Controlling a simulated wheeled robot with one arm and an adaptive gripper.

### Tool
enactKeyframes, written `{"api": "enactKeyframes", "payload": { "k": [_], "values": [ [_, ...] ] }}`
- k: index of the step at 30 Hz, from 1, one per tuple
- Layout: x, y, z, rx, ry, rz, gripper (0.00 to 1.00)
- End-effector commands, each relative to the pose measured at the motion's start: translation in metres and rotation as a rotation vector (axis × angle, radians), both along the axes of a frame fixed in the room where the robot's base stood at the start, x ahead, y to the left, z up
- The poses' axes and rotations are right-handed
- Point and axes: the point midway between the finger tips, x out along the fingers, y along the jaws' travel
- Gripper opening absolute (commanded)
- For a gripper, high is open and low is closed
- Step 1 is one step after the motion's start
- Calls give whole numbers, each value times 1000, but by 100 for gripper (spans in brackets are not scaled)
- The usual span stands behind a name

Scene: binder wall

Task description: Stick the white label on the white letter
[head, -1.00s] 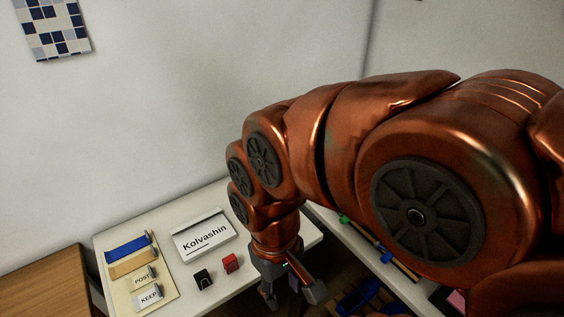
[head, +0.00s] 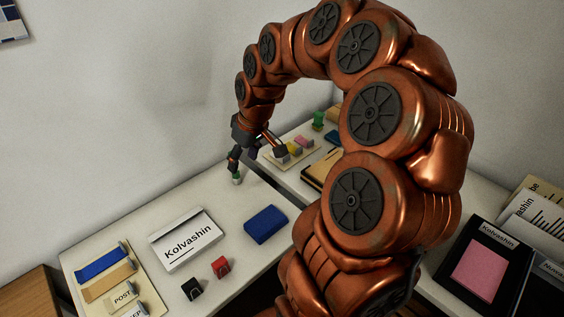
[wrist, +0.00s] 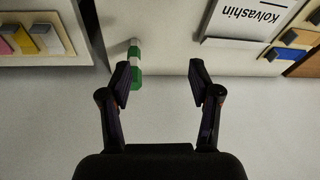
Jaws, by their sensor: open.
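A white label reading KEEP (head: 132,309) sits at the near end of a cream board, cut by the bottom edge of the head view. A cream label reading POST (head: 122,294) is beside it. A flat white piece marked Kolvashin (head: 187,241), apparently the white letter, lies on the white table; it also shows at the upper right of the wrist view (wrist: 250,18). My gripper (head: 258,153) is open and empty near the table's far end, well away from label and letter. In the wrist view, my gripper (wrist: 159,76) has its fingers spread wide.
A small green-and-white upright item (wrist: 135,62) is close by one fingertip. A blue block (head: 265,224), a red clip (head: 221,267) and a black clip (head: 192,289) stand near the letter. Another board with coloured pieces (head: 297,148) lies beyond. A wall backs the table.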

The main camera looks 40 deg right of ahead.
Motion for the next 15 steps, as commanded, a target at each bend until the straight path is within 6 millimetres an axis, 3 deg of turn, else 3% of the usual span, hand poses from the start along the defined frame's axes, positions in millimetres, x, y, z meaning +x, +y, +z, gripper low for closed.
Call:
{"api": "enactKeyframes", "payload": {
  "k": [1,3,9,12,15],
  "values": [
    [10,-28,-14,1,-22,-26,62],
    [19,-63,-26,-7,-57,-52,62],
    [23,-151,-60,-42,-118,-126,62],
    [20,-180,-69,-61,-136,-151,62],
    [18,-195,-76,-70,-143,-165,62]
  ]
}}
